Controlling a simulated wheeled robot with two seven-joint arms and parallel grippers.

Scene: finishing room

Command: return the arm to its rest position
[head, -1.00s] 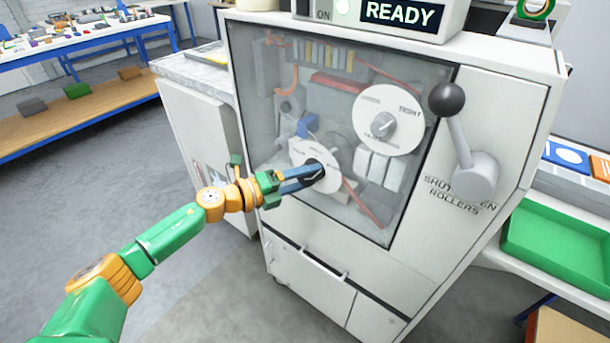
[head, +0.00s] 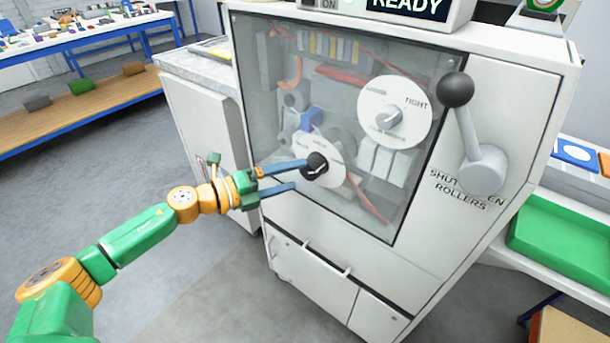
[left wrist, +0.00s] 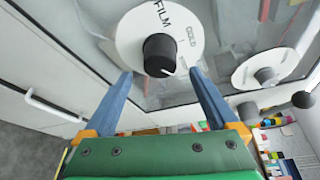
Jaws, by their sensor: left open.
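My left gripper (head: 299,176) is open and empty, its two blue fingers pointing at the machine's front. In the head view its fingertips are just left of and below the black knob on the lower white dial (head: 328,174). In the left wrist view the black knob (left wrist: 159,54) sits beyond and between the open fingertips (left wrist: 164,76), clear of both. My left arm (head: 143,236), green and orange, reaches in from the lower left. My right gripper is not in view.
The white machine (head: 520,115) has an upper dial (head: 415,109) marked TIGHT, a lever with a dark ball (head: 455,90) and drawers below. A green tray (head: 560,242) is at the right. A cluttered table (head: 90,38) stands back left. Grey floor lies open at left.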

